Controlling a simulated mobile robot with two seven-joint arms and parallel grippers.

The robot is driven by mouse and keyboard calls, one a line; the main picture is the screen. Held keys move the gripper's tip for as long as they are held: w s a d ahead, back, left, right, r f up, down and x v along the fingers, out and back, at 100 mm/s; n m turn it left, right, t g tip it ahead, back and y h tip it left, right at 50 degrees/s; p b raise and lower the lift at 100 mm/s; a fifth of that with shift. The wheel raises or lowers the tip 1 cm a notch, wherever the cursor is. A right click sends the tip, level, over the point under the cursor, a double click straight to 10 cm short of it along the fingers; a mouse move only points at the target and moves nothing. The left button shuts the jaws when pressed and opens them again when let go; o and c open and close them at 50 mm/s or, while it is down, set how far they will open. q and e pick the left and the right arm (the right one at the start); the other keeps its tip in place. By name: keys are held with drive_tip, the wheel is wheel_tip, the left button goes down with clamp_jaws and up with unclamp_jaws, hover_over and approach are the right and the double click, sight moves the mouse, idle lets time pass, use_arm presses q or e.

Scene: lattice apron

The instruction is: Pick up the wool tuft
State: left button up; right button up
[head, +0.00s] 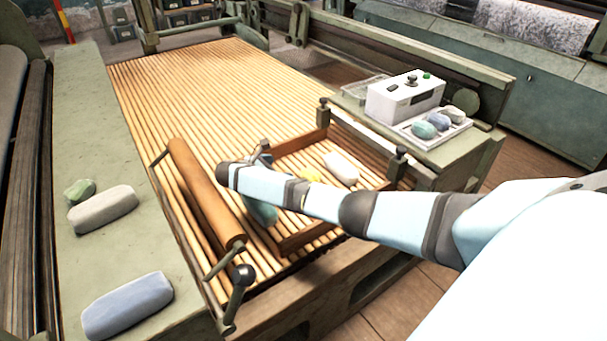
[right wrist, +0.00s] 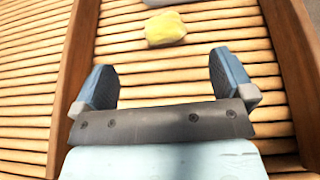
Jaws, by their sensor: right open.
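A small yellow wool tuft (head: 311,176) lies on the wooden slats inside the brown wooden frame, partly hidden by my right arm in the head view. It shows whole in the right wrist view (right wrist: 165,30), ahead of my right gripper (right wrist: 164,74) and apart from it. That gripper is open, with nothing between its fingers. In the head view it is mostly hidden by its own arm. A white tuft (head: 341,167) lies behind the yellow one. A teal rounded shape (head: 262,211) shows below the arm, partly covered. My left gripper is out of view.
The wooden frame (head: 300,143) has raised sides around this patch of slats. A brown roller (head: 205,195) lies to its left. A white tray (head: 432,138) of tufts and a control box (head: 405,97) stand at right. Other tufts rest on the left ledge (head: 85,250).

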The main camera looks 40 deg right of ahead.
sight(308, 174)
wheel_tip(308, 174, down, 4)
drive_tip(key=b, duration=0.3)
drive_tip(key=shift+f, duration=0.15)
drive_tip(key=shift+s+d+f+b, duration=0.1)
drive_tip(key=shift+d+f+b, duration=0.05)
drive_tip(key=shift+d+b, duration=0.2)
drive_tip(key=b+x, duration=0.2)
drive_tip(key=x, duration=0.5)
drive_tip(key=shift+d+b, duration=0.1)
drive_tip(key=shift+b, duration=0.3)
drive_tip(key=shift+d+f, duration=0.1)
drive_tip(key=shift+d, duration=0.3)
drive_tip(key=b+x, duration=0.3)
drive_tip(key=x, duration=0.1)
drive_tip(key=shift+d, duration=0.1)
drive_tip(key=shift+d+b, duration=0.35)
drive_tip(key=shift+d, duration=0.15)
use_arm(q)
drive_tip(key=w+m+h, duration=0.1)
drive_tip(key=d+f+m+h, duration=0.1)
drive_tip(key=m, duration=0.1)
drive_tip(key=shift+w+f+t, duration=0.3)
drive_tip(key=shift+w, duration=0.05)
use_arm(e)
drive_tip(key=shift+c, duration=0.5)
drive_tip(key=c, duration=0.6)
